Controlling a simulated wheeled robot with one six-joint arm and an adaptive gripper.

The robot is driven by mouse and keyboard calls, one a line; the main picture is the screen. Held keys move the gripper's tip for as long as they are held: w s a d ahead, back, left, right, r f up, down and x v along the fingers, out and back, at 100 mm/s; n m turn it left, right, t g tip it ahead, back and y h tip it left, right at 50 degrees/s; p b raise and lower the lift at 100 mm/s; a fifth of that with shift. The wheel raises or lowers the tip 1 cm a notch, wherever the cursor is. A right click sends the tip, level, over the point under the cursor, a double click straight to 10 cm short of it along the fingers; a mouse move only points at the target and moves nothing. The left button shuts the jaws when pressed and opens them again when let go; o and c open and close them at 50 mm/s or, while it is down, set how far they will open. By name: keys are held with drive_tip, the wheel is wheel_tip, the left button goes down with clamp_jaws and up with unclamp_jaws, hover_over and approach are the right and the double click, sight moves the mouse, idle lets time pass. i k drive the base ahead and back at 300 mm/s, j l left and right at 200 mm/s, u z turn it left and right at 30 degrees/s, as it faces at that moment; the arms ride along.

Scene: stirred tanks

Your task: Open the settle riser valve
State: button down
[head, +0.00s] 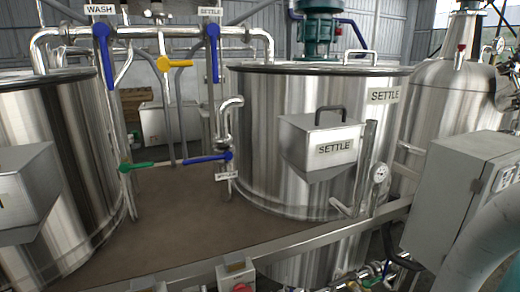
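A small SETTLE label (210,11) sits at the top of the pipework, above a valve with a long blue lever (214,52). That lever hangs straight down, along the vertical pipe and across the horizontal steel pipe. A similar blue lever (105,55) hangs down under the WASH label (99,9) to the left. The steel settle tank (260,120) stands right of the pipework and bears larger SETTLE signs. My gripper is not in view.
A yellow lever (174,64) lies roughly level between the hanging blue levers. Lower down are a green lever (137,167) and a blue lever (207,159), both near level. A steel tank (60,150) stands left. A grey control box (460,195) stands right.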

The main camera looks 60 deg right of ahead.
sight(205, 160)
drive_tip(key=z, duration=0.7)
